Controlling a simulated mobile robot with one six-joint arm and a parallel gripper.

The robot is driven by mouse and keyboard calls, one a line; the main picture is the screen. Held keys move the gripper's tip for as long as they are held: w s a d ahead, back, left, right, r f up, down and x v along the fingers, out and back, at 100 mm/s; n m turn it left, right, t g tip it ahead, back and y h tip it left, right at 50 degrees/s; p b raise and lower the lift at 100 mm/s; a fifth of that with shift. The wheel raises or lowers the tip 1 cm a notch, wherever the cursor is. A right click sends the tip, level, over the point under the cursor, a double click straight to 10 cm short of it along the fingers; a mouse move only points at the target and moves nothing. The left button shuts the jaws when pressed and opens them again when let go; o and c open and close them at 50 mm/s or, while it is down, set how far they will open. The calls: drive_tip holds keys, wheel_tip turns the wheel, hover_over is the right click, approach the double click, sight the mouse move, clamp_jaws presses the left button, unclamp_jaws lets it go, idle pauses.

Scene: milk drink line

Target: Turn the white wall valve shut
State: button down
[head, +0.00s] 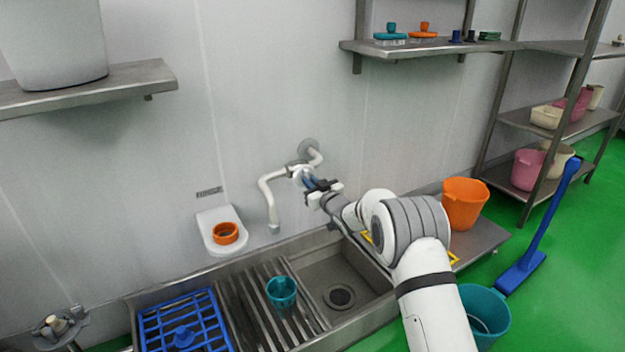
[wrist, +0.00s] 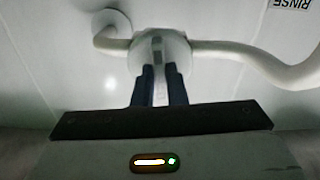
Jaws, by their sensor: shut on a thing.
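The white wall valve (wrist: 178,46) sits on a white pipe that comes out of the wall. In the head view the valve (head: 297,169) is above the back edge of the sink, with its spout (head: 268,195) curving down to the left. My gripper (wrist: 159,88) reaches up to the valve, its two dark fingers shut on the valve's handle (wrist: 159,76). In the head view my gripper (head: 309,183) is at the valve, and the handle is mostly hidden by the fingers.
Below are the sink basin (head: 362,275), a teal cup (head: 282,291) on the ribbed drainboard and a blue rack (head: 160,325). A white wall holder (head: 207,240) with an orange ring is left of the spout. An orange bucket (head: 464,207) stands right of my arm.

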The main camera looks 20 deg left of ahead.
drive_tip(key=shift+a+r+m, duration=0.1)
drive_tip(key=shift+r+m, duration=0.05)
drive_tip(key=shift+m, duration=0.35)
drive_tip(key=shift+p, duration=0.3)
drive_tip(key=c, duration=1.5)
unclamp_jaws()
drive_tip(key=shift+o, duration=0.2)
drive_tip(key=p+v, duration=0.2)
drive_tip(key=v, duration=0.6)
drive_tip(key=shift+w, duration=0.1)
